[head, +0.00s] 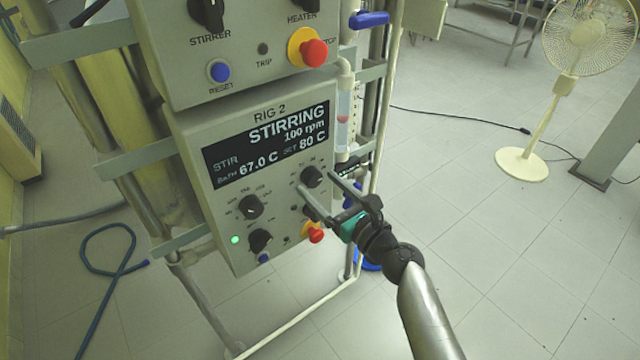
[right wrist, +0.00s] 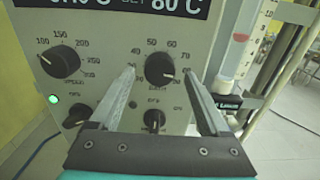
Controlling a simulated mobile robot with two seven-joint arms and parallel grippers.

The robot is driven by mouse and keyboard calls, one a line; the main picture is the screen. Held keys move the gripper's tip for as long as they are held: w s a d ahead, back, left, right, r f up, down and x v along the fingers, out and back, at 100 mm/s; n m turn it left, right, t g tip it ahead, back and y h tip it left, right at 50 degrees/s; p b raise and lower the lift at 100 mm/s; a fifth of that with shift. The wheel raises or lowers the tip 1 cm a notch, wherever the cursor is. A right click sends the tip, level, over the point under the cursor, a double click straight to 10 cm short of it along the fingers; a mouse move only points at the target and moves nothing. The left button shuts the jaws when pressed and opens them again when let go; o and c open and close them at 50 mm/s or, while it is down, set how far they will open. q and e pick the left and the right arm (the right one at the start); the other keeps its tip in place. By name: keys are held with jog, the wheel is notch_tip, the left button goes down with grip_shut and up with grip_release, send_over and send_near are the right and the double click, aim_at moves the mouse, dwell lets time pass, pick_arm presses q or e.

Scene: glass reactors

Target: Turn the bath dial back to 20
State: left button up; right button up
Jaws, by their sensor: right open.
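The bath dial (head: 313,176) is a round black knob at the right of the lower RIG 2 panel, below the display (head: 265,145). The display reads bath 67.0 C, set 80 C, stirring 100 rpm. In the right wrist view the dial (right wrist: 159,67) has a printed scale with 50, 60, 70 and 80 legible. My right gripper (head: 317,181) is open, its fingertips on either side of the dial. In the right wrist view the open fingers (right wrist: 160,73) flank the knob with gaps; I cannot tell how near the tips are to the panel. My left gripper is out of view.
The stirrer knob (head: 250,207) is left of the bath dial; another black knob (head: 260,240) sits below it. A red button (head: 315,236) is close under my right gripper. The upper panel has a red stop button (head: 313,52). Pipes flank the panel's right side. A fan (head: 523,165) stands far right.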

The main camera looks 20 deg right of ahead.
jog(key=shift+w+a, duration=0.2)
jog(key=shift+w, duration=0.25)
grip_shut()
dwell(0.5)
